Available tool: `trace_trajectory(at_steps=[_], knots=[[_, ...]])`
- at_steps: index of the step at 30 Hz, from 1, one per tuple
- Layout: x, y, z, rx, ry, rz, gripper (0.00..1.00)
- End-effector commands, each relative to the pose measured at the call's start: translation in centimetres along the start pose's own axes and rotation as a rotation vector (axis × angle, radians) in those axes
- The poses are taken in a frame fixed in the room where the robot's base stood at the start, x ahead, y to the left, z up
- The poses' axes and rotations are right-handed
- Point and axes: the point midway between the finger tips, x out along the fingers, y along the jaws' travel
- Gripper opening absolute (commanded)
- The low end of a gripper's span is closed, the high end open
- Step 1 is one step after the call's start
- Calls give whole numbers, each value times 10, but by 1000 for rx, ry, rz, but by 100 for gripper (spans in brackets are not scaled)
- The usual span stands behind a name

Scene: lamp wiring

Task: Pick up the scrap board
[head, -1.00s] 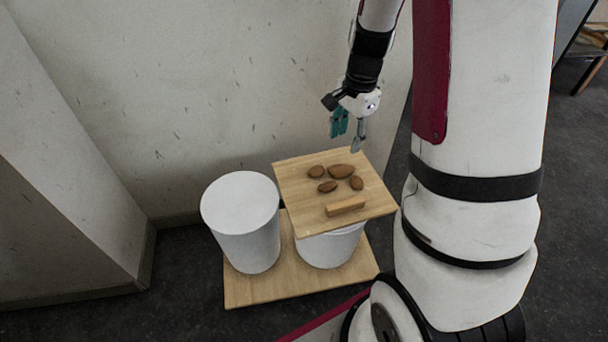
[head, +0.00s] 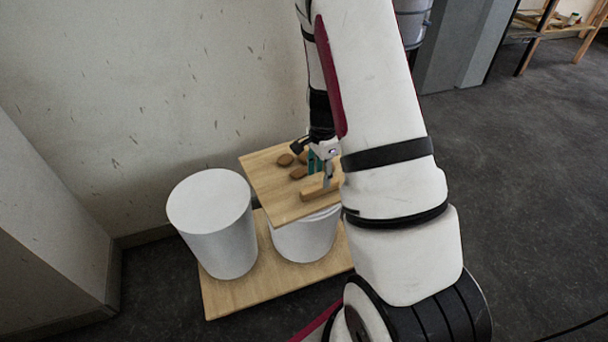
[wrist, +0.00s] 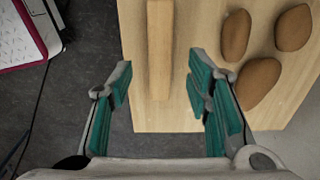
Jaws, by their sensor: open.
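The scrap board (head: 262,182) is a square, pale wooden board resting on top of a white bin (head: 303,238). It carries several brown lumps (head: 285,160) and a wooden bar (head: 316,191) near its front edge. In the wrist view the board (wrist: 208,28) fills the top right and the bar (wrist: 160,45) runs up the picture. My gripper (head: 320,172) is over the right part of the board, at the bar. In the wrist view my gripper (wrist: 158,82) is open, its green-padded fingers on either side of the bar's near end. I cannot tell its exact height above the board.
A closed white bin (head: 213,225) stands just left of the board. Both bins stand on a wooden base (head: 235,295) on the dark floor. A wall (head: 150,80) is close behind. Open floor (head: 510,180) lies to the right. My arm hides the board's right edge.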

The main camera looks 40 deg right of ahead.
Motion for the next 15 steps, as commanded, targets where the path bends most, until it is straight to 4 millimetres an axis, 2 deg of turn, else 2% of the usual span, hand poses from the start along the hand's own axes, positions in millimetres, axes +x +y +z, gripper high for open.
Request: trace_trajectory(at_steps=[5, 15], knots=[[10, 0, -1, 0, 0, 0, 45], [52, 1, -2, 0, 0, 1, 45]])
